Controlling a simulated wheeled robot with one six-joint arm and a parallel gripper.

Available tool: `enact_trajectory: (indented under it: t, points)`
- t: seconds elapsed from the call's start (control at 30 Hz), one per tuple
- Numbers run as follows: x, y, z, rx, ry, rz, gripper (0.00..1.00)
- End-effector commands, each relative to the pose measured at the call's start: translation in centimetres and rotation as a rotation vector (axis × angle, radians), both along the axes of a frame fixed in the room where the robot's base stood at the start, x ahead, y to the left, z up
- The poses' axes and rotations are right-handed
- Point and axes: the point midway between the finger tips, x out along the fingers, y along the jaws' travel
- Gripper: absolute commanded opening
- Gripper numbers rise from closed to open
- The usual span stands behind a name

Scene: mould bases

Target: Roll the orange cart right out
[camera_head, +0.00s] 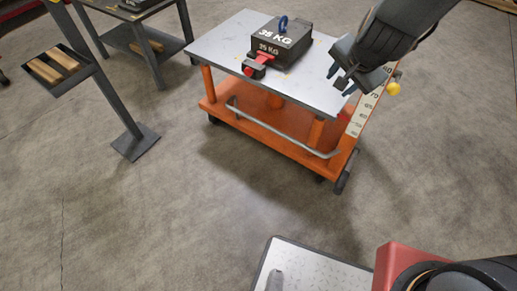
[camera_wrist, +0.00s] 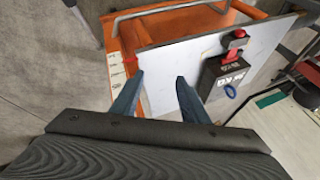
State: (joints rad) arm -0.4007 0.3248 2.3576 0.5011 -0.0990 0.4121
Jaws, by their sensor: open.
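The orange cart (camera_head: 275,127) stands on the floor in the upper middle of the head view, with a grey flat top (camera_head: 225,48) and dark wheels. A bent grey handle bar (camera_head: 275,137) runs along its near side; it also shows at the top of the wrist view (camera_wrist: 170,9). A dark block marked 35 KG (camera_head: 281,39) with a blue ring and a red clamp sits on the top; it is also in the wrist view (camera_wrist: 228,72). My gripper (camera_head: 340,82) is open and empty above the cart's right end. Its two blue fingers (camera_wrist: 157,95) are apart in the wrist view.
A dark table (camera_head: 125,15) stands behind the cart at upper left. A grey post with a foot plate (camera_head: 135,141) and a tray of wooden pieces (camera_head: 46,72) stand at left. The floor in front of the cart is clear. A numbered scale (camera_head: 362,115) is at the cart's right end.

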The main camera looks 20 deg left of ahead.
Motion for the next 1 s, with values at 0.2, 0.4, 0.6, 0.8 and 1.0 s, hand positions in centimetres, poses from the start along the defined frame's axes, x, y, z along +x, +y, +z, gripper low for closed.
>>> enact_trajectory:
  t: [0.2,0.4,0.6,0.8,1.0]
  points:
    - [3.9,6.1,-7.0,0.108,-0.089,-0.16,0.41]
    - [6.2,10.9,-12.5,0.204,-0.169,-0.314,0.41]
    - [7.2,15.1,-18.2,0.296,-0.251,-0.463,0.41]
    - [7.1,18.6,-23.9,0.383,-0.34,-0.606,0.41]
    - [5.8,21.3,-29.7,0.467,-0.439,-0.737,0.41]
